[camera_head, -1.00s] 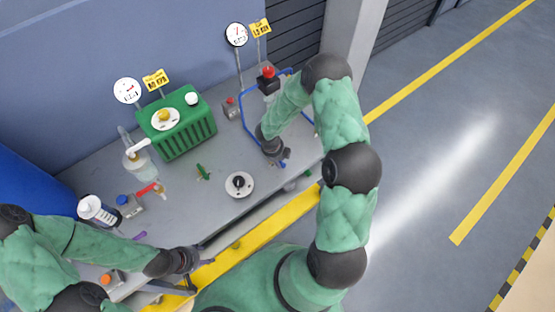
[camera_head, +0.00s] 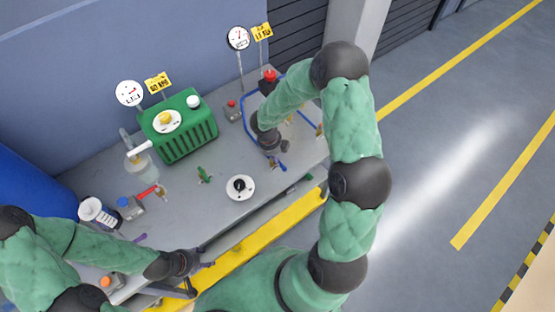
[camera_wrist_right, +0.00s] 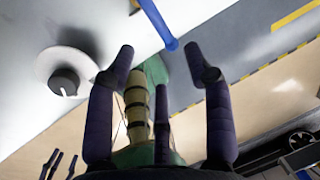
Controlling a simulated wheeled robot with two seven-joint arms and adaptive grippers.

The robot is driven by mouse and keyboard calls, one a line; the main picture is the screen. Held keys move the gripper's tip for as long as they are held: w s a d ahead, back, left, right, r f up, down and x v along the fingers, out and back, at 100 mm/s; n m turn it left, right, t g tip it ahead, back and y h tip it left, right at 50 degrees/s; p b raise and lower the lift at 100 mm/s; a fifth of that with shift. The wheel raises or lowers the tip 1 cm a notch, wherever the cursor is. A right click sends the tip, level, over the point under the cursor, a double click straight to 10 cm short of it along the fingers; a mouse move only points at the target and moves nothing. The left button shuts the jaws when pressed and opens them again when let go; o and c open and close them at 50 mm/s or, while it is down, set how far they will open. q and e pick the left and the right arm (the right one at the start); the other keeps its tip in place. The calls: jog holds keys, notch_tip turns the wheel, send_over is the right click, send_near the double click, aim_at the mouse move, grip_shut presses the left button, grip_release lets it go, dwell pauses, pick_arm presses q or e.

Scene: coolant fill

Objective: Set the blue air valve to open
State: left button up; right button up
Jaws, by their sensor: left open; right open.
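A blue lever handle (camera_head: 282,165), which I take to be the air valve's, shows beside my right gripper in the head view. In the right wrist view the blue handle (camera_wrist_right: 158,24) comes in from the top edge, and its rounded end appears between my fingertips. My right gripper (camera_head: 276,155) is open over the right part of the bench; its spread fingers (camera_wrist_right: 160,52) show empty in the wrist view. I cannot tell whether they touch the handle. The valve body is out of the wrist view. My left gripper (camera_head: 202,277) is open and empty at the bench's front edge.
A white disc with a black knob (camera_head: 240,187) lies left of my right gripper. A green tank (camera_head: 180,132) stands behind. Green (camera_head: 204,175), red (camera_head: 147,191) and purple (camera_head: 139,238) handles are farther left. A blue hose (camera_head: 247,121) runs behind my right forearm.

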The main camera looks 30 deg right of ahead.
jog(key=shift+a+r, duration=0.2)
jog(key=shift+r, duration=0.75)
jog(key=shift+a+r, duration=0.2)
jog(key=shift+r, duration=0.75)
jog(key=s+a+f+n+y, duration=0.3)
jog(key=s+a+f+n, duration=0.55)
jog(key=n, duration=0.75)
jog(key=s+a+f+n+y, duration=0.3)
jog(key=s+a+f+n, duration=0.55)
jog(key=n, duration=0.65)
notch_tip(320, 180, down, 14)
jog(key=a+n+b, duration=0.1)
jog(key=a+b, duration=0.1)
jog(key=b, duration=1.4)
jog(key=shift+w+a+r+n+b, duration=0.2)
jog(key=shift+a+n+b, duration=0.1)
jog(key=shift+a, duration=0.1)
